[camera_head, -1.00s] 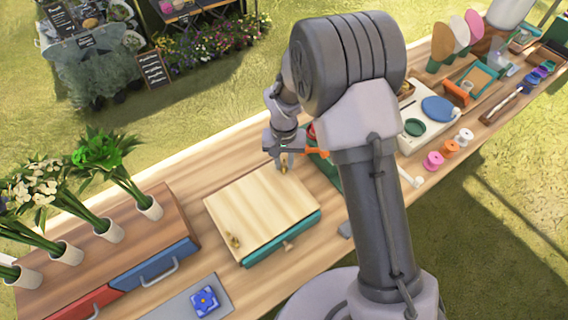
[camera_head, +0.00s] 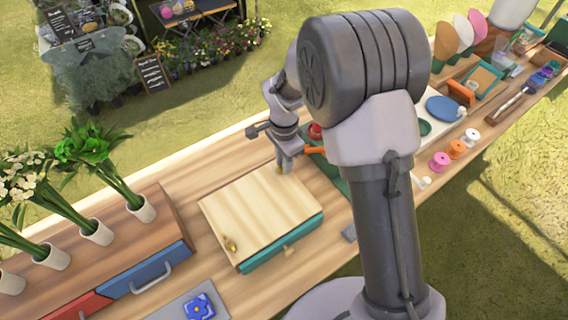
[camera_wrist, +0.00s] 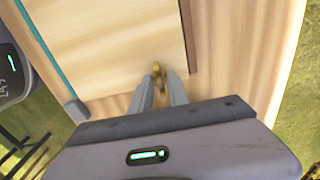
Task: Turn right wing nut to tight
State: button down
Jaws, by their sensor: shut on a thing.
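The flower press has a pale wooden top board (camera_head: 262,208) over a teal drawer base, in the middle of the bench. A brass wing nut (camera_head: 231,243) sits at its near left corner. The right wing nut (camera_wrist: 157,82) is brass and shows between my fingertips in the wrist view, close to the board's edge. My gripper (camera_head: 285,166) points down at the board's far right corner. Its two fingers (camera_wrist: 160,88) are shut on the right wing nut. In the head view my fingers mostly hide that nut.
A wooden drawer unit (camera_head: 120,245) with flower vases stands at the left. A blue flower tile (camera_head: 200,306) lies in front on a grey mat. Spools (camera_head: 457,149) and tools line the bench at the right. Bare bench lies behind the press.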

jog(key=m+b, duration=0.2)
jog(key=m, duration=0.2)
jog(key=shift+f+m, duration=0.1)
jog(key=shift+m, duration=0.2)
jog(key=m+b, duration=0.2)
jog(key=m, duration=0.2)
jog(key=m+b, duration=0.2)
jog(key=m, duration=0.3)
jog(key=shift+m+b, duration=1.1)
jog(key=shift+m, duration=0.9)
jog(key=c, duration=1.3)
grip_release()
jog(key=shift+o, duration=0.2)
